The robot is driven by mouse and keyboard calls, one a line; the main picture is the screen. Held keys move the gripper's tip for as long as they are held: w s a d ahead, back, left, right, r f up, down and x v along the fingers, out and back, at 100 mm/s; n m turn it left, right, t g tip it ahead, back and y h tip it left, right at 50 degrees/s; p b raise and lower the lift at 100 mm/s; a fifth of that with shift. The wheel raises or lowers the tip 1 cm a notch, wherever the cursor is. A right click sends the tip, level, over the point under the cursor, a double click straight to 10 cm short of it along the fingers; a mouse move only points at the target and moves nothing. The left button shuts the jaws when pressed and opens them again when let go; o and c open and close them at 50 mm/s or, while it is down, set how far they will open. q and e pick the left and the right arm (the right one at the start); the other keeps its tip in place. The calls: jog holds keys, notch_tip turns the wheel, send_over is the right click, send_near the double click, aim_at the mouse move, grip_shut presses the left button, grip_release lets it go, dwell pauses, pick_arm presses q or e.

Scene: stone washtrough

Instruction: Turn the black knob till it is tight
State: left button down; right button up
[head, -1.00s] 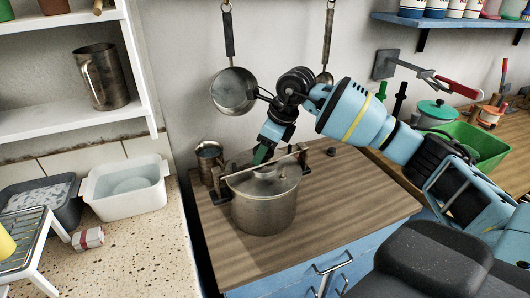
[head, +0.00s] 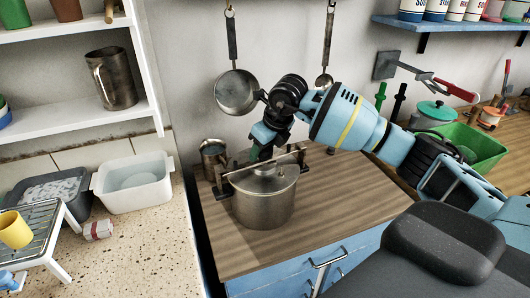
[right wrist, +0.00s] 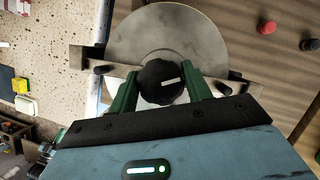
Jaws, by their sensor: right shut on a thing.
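The black knob (right wrist: 162,82) stands at the centre of the pot lid (right wrist: 165,40) in the right wrist view, with a small pale mark on it. My right gripper (right wrist: 162,88) has its green fingers on either side of the knob, shut on it. In the head view my right gripper (head: 262,154) reaches down onto the lid of the metal pot (head: 264,208) and mostly hides the knob. A clamp bar (head: 232,171) spans the top of the pot. My left gripper is in neither view.
The pot stands on a wooden countertop (head: 345,205) with free room to its right. A metal mug (head: 213,160) is close behind it at left. A pan (head: 237,92) hangs on the wall behind. A green tub (head: 470,147) is further right.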

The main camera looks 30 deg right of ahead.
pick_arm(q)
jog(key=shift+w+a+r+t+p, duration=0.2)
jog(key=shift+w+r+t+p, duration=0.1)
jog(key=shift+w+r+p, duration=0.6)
pick_arm(e)
jog(key=shift+r+m+h, duration=0.1)
jog(key=shift+m+h, duration=0.5)
jog(key=shift+m, duration=0.9)
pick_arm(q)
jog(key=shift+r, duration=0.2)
pick_arm(e)
jog(key=o, duration=0.8)
jog(key=shift+c, duration=0.2)
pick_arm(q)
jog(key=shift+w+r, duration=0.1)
